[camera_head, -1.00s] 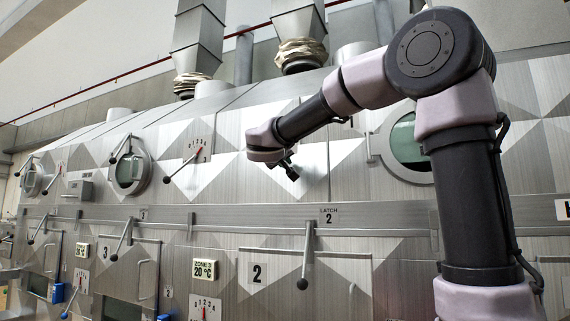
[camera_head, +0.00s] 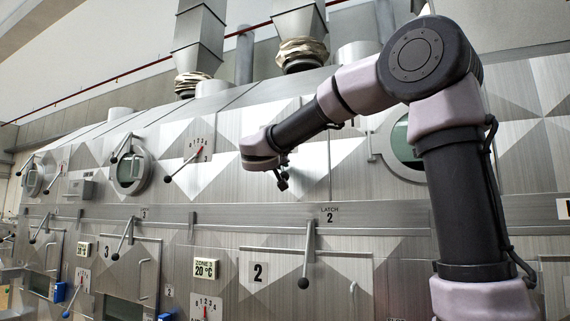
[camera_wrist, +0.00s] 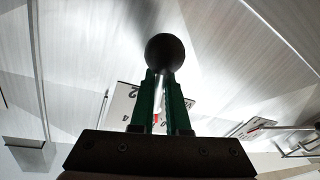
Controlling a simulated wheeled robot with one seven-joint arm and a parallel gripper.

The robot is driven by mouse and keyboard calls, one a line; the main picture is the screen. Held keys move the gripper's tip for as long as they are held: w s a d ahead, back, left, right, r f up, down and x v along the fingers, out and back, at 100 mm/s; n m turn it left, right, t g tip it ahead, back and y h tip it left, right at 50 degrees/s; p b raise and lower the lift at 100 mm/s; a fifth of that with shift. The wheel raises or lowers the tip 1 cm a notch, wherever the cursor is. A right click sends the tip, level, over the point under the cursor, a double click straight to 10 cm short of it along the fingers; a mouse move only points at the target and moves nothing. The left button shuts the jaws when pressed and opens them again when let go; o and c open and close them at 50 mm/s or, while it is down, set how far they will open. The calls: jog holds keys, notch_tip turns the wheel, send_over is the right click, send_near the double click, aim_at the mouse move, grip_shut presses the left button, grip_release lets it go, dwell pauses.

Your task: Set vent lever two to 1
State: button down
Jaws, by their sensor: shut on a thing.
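In the wrist view my gripper (camera_wrist: 162,82) has its green fingers closed around the rod of a lever, just behind its round black knob (camera_wrist: 165,53). A white number plate (camera_wrist: 123,101) lies behind the fingers and is partly hidden; a 2 and a 4 show on it.
Another lever (camera_head: 183,167) with a 1-to-4 plate (camera_head: 198,147) is to the left. A round porthole (camera_head: 131,170) is beyond it. Latch 2's handle (camera_head: 306,258) hangs below right. A second plate (camera_wrist: 247,128) with a red pointer shows at right in the wrist view.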

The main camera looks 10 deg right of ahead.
jog(key=shift+w+a+f+m, duration=0.2)
jog(key=shift+a+m, duration=0.15)
jog(key=shift+m, duration=0.15)
jog(key=c, duration=0.9)
grip_release()
jog(key=v, duration=1)
jog(key=shift+s+a, duration=0.15)
jog(key=shift+s, duration=0.2)
jog(key=shift+f, duration=0.1)
